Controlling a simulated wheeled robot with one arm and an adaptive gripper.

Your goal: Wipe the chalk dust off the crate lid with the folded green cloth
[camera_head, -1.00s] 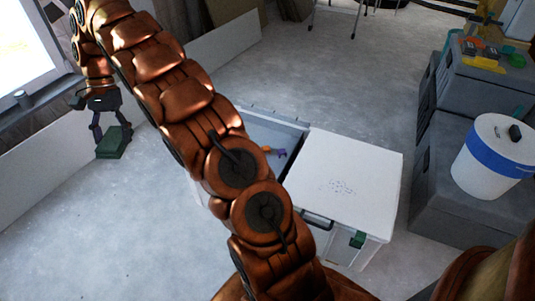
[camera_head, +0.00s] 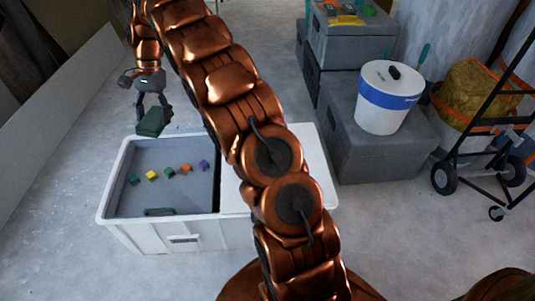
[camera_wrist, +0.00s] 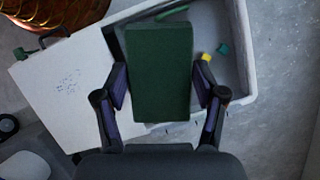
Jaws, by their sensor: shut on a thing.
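My gripper (camera_head: 152,106) is shut on the folded green cloth (camera_head: 152,124) and holds it near the far edge of the crate's open side. In the wrist view the cloth (camera_wrist: 160,75) is a dark green block between my two fingers. The white crate lid (camera_head: 234,194) covers the right part of the crate; my arm hides much of it in the head view. In the wrist view the lid (camera_wrist: 45,95) lies left of the cloth, apart from it. Specks of chalk dust (camera_wrist: 68,80) show on it.
The open part of the white crate (camera_head: 145,236) holds several small coloured blocks (camera_head: 168,171) and a green item (camera_head: 160,211). A white bucket (camera_head: 385,115) with a blue band stands on a grey box (camera_head: 370,155). A hand truck (camera_head: 478,150) stands at right. Floor at left is clear.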

